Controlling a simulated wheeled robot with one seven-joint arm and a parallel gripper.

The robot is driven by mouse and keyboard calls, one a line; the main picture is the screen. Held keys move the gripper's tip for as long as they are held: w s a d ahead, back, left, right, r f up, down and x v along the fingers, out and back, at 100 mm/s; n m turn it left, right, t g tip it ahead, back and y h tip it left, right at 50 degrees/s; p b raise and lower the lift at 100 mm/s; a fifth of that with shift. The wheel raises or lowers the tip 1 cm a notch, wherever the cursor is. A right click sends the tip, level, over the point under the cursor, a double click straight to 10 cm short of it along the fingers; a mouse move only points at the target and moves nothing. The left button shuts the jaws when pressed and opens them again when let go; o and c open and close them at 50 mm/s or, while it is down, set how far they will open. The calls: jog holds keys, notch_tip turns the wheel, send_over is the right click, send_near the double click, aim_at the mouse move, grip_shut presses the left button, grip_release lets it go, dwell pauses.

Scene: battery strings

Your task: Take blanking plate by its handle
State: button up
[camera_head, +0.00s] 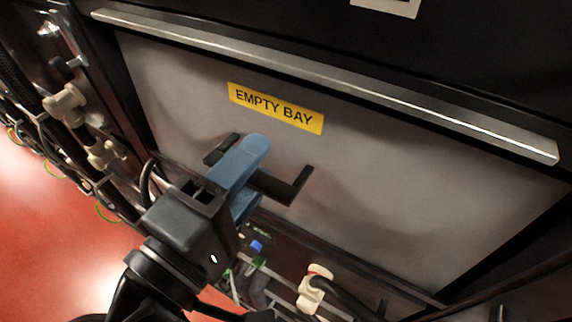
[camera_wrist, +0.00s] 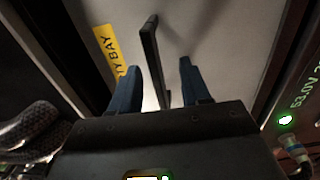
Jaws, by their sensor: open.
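The blanking plate (camera_head: 400,180) is a flat grey panel with a yellow "EMPTY BAY" label (camera_head: 276,108); it also shows in the wrist view (camera_wrist: 215,25). Its handle (camera_head: 290,187) is a black bar standing off the plate below the label. My gripper (camera_head: 250,165) has blue fingers and is at the handle, with the upper finger hiding part of the bar. In the wrist view the handle (camera_wrist: 152,55) runs between the two separated fingers of my gripper (camera_wrist: 157,82), with gaps on both sides. Whether a finger touches it I cannot tell.
A metal rail (camera_head: 320,78) runs along the plate's upper edge. Cables and pale connectors (camera_head: 66,103) line the left side. Another pale connector (camera_head: 314,288) and a cable sit below the plate. Red floor (camera_head: 50,220) shows at the left.

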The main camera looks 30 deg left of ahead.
jog(key=shift+w, duration=0.3)
dwell(0.4)
grip_shut()
jog(key=shift+r+p, duration=0.7)
jog(key=shift+p, duration=0.1)
dwell(1.2)
dwell(0.3)
jog(key=s+a+p, duration=0.1)
jog(key=s+p, duration=0.3)
jog(key=s, duration=1)
dwell(2.1)
jog(key=shift+w, duration=0.1)
